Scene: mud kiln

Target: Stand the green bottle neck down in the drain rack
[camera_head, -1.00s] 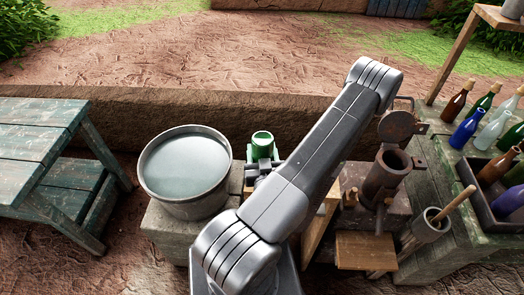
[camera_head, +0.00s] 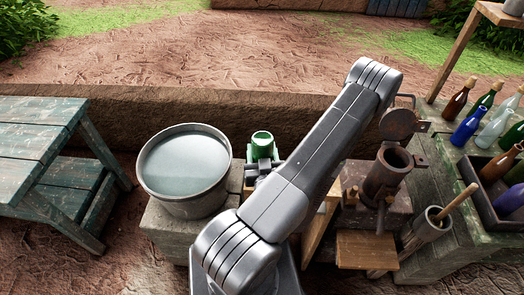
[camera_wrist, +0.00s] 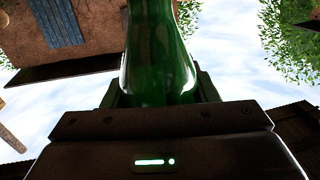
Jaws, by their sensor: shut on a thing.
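The green bottle (camera_head: 262,137) is in front of me, just right of the water tub. Its round base faces up in the head view. My gripper (camera_head: 262,160) is shut on it, mostly hidden behind my own arm. In the wrist view the bottle (camera_wrist: 158,60) rises from between the jaws (camera_wrist: 160,100) and narrows toward the top edge. That view looks upside down, so the neck seems to point down. The neck's end is out of frame. I cannot make out the drain rack for certain; a pale wooden frame (camera_head: 313,233) shows partly behind my arm.
A metal tub of water (camera_head: 185,165) stands on a block at the left, close to the bottle. A green wooden table (camera_head: 40,130) is further left. At the right are a rusty metal cylinder (camera_head: 386,174), a mortar (camera_head: 430,225) and several bottles on a bench.

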